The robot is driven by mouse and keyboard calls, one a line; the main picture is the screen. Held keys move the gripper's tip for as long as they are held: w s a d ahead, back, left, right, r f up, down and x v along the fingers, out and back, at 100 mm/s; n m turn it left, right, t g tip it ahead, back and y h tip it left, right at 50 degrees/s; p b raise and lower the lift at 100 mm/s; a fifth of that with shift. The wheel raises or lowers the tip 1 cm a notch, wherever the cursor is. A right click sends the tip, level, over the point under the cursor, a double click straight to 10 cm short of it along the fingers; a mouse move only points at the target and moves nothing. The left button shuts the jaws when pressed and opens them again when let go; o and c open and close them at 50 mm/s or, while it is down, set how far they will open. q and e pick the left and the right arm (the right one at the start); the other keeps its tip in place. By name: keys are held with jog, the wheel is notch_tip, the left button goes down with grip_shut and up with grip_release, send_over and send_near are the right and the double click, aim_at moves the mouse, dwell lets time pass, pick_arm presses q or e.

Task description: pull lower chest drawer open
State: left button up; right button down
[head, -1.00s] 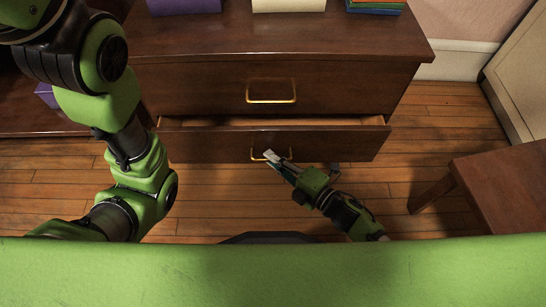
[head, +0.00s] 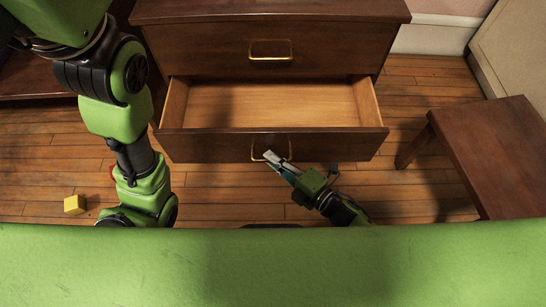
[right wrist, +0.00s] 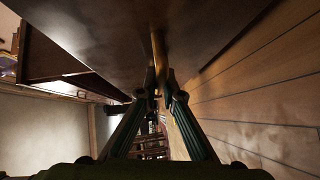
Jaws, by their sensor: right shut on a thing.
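The dark wooden chest stands ahead with its lower drawer (head: 210,149) pulled well out, showing a bare, empty light-wood inside. My right gripper (head: 271,158) is at the drawer's front, shut on its brass handle (head: 256,147). In the right wrist view the two fingers (right wrist: 161,82) close around the handle bar (right wrist: 157,48), beside the dark drawer front (right wrist: 95,35). The upper drawer (head: 210,50) is shut, with its own brass handle (head: 270,50). My left arm hangs at the left, and its gripper is not visible.
A dark wooden stool or small table (head: 500,150) stands at the right. A yellow block (head: 74,204) lies on the wooden floor at the left. A pale panel (head: 512,45) is at the upper right. Floor shows clear between chest and stool.

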jog(key=c, duration=2.2)
grip_release()
jog(key=shift+o, duration=0.2)
jog(key=shift+s+d, duration=0.1)
jog(key=v, duration=1.1)
jog(key=shift+s+d, duration=0.25)
jog(key=shift+d, duration=0.05)
